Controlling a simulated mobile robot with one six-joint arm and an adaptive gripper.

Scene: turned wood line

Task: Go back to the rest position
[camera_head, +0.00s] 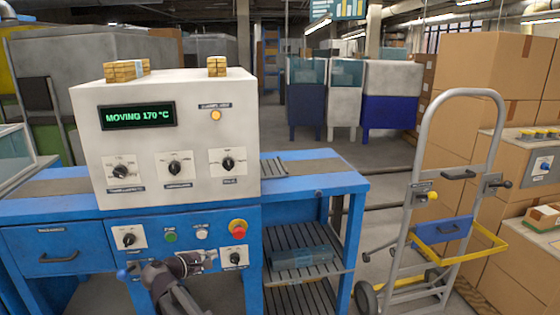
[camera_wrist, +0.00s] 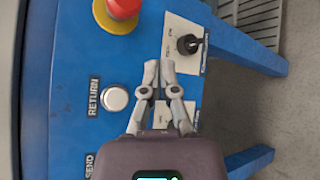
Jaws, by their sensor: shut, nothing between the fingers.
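My gripper (camera_head: 211,257) is in front of the blue front panel of the machine, low and right of centre, near the white button and below the red stop button (camera_head: 238,228). In the wrist view my gripper (camera_wrist: 160,68) has its fingertips together with nothing between them. They are beside the white RETURN button (camera_wrist: 115,98) and near a black selector switch (camera_wrist: 188,44). I cannot tell whether the tips touch the panel. The display (camera_head: 137,115) reads MOVING 170 °C. An orange lamp (camera_head: 216,115) is lit.
A blue drawer (camera_head: 58,249) is shut at left. A hand truck (camera_head: 458,175) and stacked cartons (camera_head: 480,75) stand at right. Wood block stacks (camera_head: 125,71) sit on the control box (camera_head: 180,85). Floor is clear behind the bench.

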